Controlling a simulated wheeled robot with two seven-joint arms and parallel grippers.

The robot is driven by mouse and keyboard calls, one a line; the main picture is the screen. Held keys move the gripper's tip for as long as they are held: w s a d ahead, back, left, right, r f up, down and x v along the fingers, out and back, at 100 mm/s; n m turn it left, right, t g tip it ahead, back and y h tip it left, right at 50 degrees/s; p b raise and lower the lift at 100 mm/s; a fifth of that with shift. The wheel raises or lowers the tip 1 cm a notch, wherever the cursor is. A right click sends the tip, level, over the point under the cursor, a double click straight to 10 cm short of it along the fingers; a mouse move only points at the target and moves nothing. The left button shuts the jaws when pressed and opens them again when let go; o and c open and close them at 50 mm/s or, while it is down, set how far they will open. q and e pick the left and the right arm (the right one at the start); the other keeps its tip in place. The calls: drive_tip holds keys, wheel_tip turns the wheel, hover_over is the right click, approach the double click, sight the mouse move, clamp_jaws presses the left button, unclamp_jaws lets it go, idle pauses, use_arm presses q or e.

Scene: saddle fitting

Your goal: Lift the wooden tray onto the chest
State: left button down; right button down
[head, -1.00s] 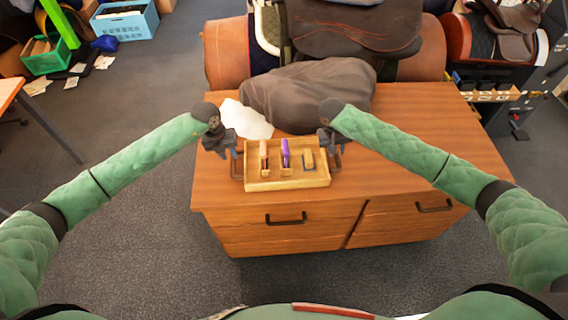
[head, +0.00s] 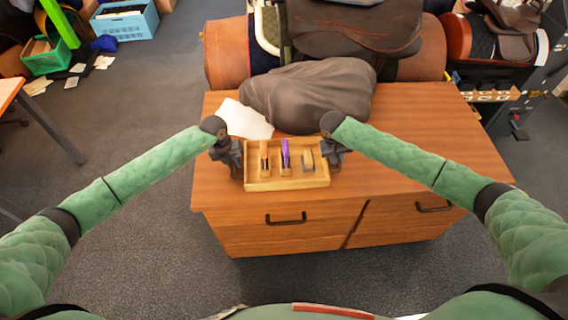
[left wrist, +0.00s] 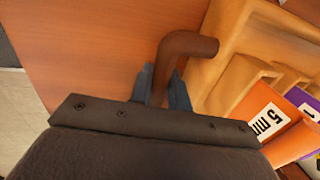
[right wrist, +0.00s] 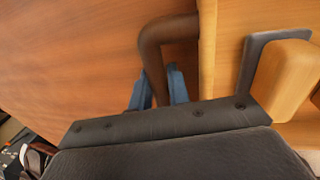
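The wooden tray (head: 287,184) sits level near the front edge of the top of the wooden chest (head: 420,150). It has a dark bent handle at each end; the left one shows in the left wrist view (left wrist: 180,50), the right one in the right wrist view (right wrist: 152,50). My left gripper (left wrist: 163,88) has its blue fingers close on both sides of the left handle, with no clear gap. My right gripper (right wrist: 157,88) is likewise closed around the right handle. The head view hides the fingertips behind the wrists.
The tray holds an orange item (head: 264,158), a purple item (head: 286,155) and a wooden block-like piece (head: 308,160). A brown draped bundle (head: 310,95) and a white sheet (head: 245,120) lie behind it. Saddles stand further back. The chest top to the right is clear.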

use_arm(q)
drive_tip(key=shift+r, duration=0.2)
use_arm(e)
drive_tip(key=shift+r, duration=0.2)
